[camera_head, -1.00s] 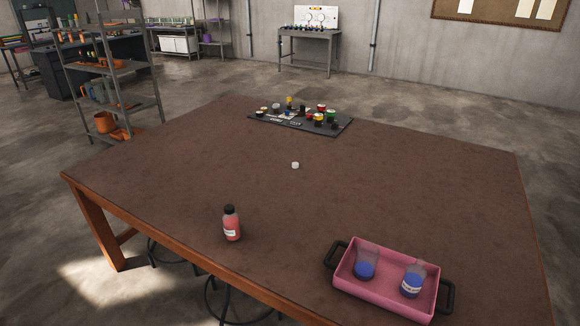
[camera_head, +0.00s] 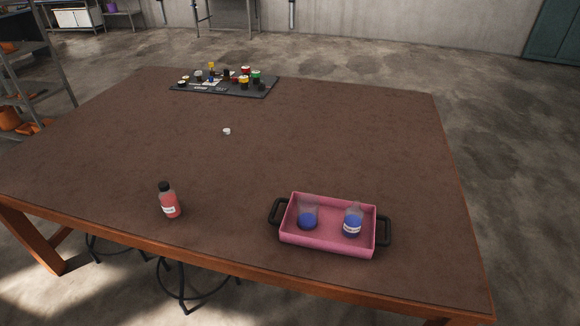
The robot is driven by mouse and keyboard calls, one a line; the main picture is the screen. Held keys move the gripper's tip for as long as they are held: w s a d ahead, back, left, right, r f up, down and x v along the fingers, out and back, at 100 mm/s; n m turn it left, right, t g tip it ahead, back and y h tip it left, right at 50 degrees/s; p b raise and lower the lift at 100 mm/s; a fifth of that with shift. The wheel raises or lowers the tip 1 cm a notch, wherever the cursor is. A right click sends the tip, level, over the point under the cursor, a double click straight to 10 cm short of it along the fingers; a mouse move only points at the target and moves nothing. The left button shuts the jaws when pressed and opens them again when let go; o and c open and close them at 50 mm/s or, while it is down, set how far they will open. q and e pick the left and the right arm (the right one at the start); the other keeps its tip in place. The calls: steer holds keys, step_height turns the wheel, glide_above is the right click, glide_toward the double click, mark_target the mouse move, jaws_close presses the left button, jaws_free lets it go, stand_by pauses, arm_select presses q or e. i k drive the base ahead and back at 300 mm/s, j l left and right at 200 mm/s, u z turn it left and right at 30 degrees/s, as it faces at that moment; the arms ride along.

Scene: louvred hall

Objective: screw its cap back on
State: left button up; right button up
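A small white cap (camera_head: 227,131) lies alone on the brown table (camera_head: 330,140), near its middle. A bottle with red contents (camera_head: 170,205) stands upright near the table's front left edge and wears a black cap. A pink tray (camera_head: 325,243) with black handles sits near the front edge. In it stand two clear vessels with blue contents, a left one (camera_head: 307,219) and a right one (camera_head: 353,222) with a white label. The left one looks open at the top; the right one's top is hard to make out. Neither of my grippers is in view.
A dark board (camera_head: 225,88) with several small coloured containers lies at the table's back. Stools (camera_head: 185,285) stand under the front edge. A metal shelf (camera_head: 40,90) stands left of the table.

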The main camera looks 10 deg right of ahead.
mark_target(354, 216)
steer(key=i+z, duration=0.1)
steer(key=z, duration=0.6)
steer(key=i+j+z, duration=0.4)
steer(key=j, duration=0.2)
steer(key=j+z, duration=0.2)
steer(key=j, duration=0.15)
steer(key=i+j+z, duration=0.2)
steer(key=j, duration=0.2)
